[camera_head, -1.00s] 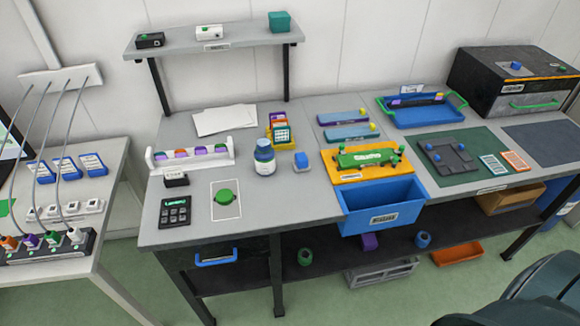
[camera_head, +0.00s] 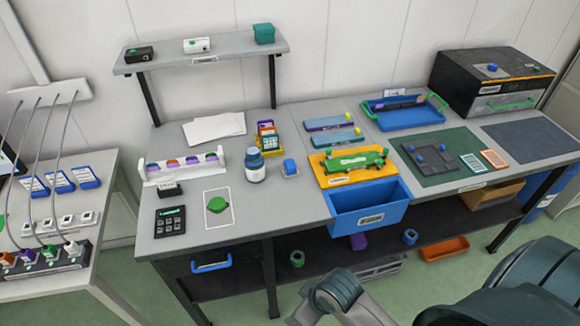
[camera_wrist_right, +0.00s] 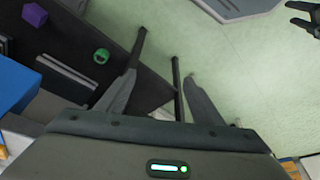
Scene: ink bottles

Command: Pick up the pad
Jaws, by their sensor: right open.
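No item is plainly marked as the pad. My right arm shows at the bottom right of the head view, below the bench top. A dark jaw-like part at the wrist view's top right corner may be my left gripper; its state is unclear.
A white bottle with a blue cap (camera_head: 255,165) stands near the blue block. A blue open bin (camera_head: 370,222) hangs at the bench front. A dark keypad (camera_head: 170,221) lies front left. A purple block (camera_wrist_right: 34,14) and a green ring (camera_wrist_right: 101,56) are on the lower shelf.

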